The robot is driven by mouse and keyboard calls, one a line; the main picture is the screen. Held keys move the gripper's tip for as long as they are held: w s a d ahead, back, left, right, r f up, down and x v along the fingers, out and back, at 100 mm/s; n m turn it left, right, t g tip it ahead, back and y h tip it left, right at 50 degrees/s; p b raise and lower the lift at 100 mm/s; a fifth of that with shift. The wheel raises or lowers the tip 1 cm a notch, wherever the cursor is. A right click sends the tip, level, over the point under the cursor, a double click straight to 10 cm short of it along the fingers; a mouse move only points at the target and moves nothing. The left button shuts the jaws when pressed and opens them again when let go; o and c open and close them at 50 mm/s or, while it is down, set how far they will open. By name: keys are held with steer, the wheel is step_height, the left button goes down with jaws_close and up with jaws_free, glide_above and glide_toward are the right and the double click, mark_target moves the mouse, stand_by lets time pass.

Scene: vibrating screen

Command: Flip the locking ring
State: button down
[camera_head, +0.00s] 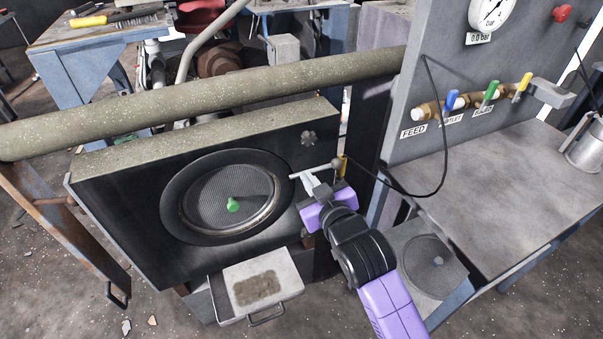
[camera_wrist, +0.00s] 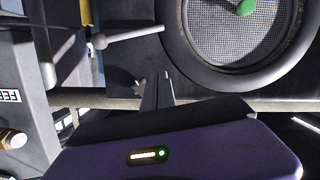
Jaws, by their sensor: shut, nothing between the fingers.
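The ring also shows at the upper right of the wrist view (camera_wrist: 178,50). My gripper (camera_head: 307,180) is shut and empty, to the right of the ring and apart from it. In the wrist view its fingers (camera_wrist: 160,80) point toward the box face near the ring's edge. A pale rod (camera_head: 313,171) with a grey ball end (camera_head: 337,163) lies just beyond the fingertips; contact cannot be told.
A star-shaped knob (camera_head: 308,137) sits on the box's upper right. A thick pipe (camera_head: 220,92) crosses above the box. A drawer (camera_head: 285,282) sticks out below. A valve panel (camera_head: 430,75) and grey bench (camera_head: 500,190) stand right, with a black cable (camera_head: 446,150) hanging close by.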

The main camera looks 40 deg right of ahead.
glide_above(294, 169)
steer(key=s+a, duration=0.2)
steer(key=s, duration=0.1)
step_height(294, 169, down, 3)
steer(key=shift+r, duration=0.1)
steer(key=f, duration=0.2)
steer(key=shift+s+d+f, duration=0.15)
steer(key=shift+d+f, duration=0.3)
steer(key=shift+f, duration=0.6)
steer(key=shift+f, duration=0.1)
